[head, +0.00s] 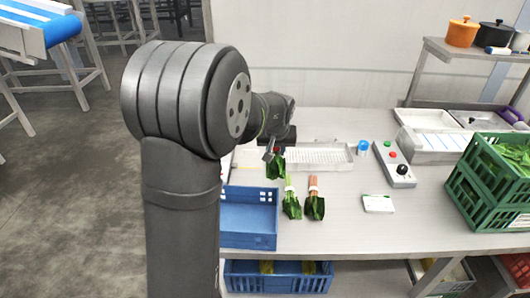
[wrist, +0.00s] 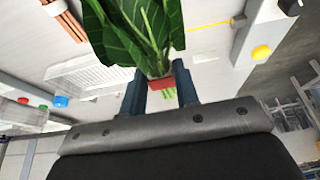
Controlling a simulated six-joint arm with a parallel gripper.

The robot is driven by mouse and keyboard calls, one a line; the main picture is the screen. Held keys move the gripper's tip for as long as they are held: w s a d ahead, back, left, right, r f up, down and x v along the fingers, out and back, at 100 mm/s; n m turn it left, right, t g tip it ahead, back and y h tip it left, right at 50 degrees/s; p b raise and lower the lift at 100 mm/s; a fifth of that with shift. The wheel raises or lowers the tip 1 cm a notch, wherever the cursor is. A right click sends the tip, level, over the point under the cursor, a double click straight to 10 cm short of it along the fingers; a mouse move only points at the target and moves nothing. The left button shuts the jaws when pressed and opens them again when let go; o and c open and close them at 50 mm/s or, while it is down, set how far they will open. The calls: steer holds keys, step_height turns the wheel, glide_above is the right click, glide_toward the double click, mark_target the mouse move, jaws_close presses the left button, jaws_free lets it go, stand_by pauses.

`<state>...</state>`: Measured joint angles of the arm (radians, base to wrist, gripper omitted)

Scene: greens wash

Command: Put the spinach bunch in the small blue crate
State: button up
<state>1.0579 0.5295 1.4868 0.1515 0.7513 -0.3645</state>
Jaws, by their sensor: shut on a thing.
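My gripper (wrist: 161,92) is shut on a leafy green bunch, which looks like the spinach bunch (wrist: 140,30), with a red band and pale green stems between the fingers. In the head view the gripper (head: 271,150) holds the spinach bunch (head: 276,168) leaves down above the table, beyond the blue crate's far right corner. The small blue crate (head: 250,240) stands on the table's near left part, partly hidden by my arm. The part of its inside that shows looks empty.
A pale-stemmed bunch (head: 291,205) and an orange-stemmed bunch (head: 315,207) lie right of the crate. A perforated tray (head: 325,157) is behind them. A control box (head: 395,165) and green crates (head: 485,200) stand to the right. Another blue crate (head: 277,283) sits below the tabletop.

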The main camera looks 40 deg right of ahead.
steer(key=shift+s+r, duration=0.15)
steer(key=shift+s, duration=0.15)
steer(key=shift+s+a, duration=0.15)
steer(key=shift+a, duration=0.1)
steer(key=s+a+n+t+y, duration=0.1)
steer(key=a+n+y, duration=0.2)
steer(key=a+n, duration=0.65)
steer(key=n+y, duration=0.3)
steer(key=n, duration=0.5)
glide_above(233, 224)
steer(key=shift+n+g, duration=0.25)
steer(key=shift+g, duration=0.25)
step_height(233, 224, down, 10)
steer(key=o, duration=1.1)
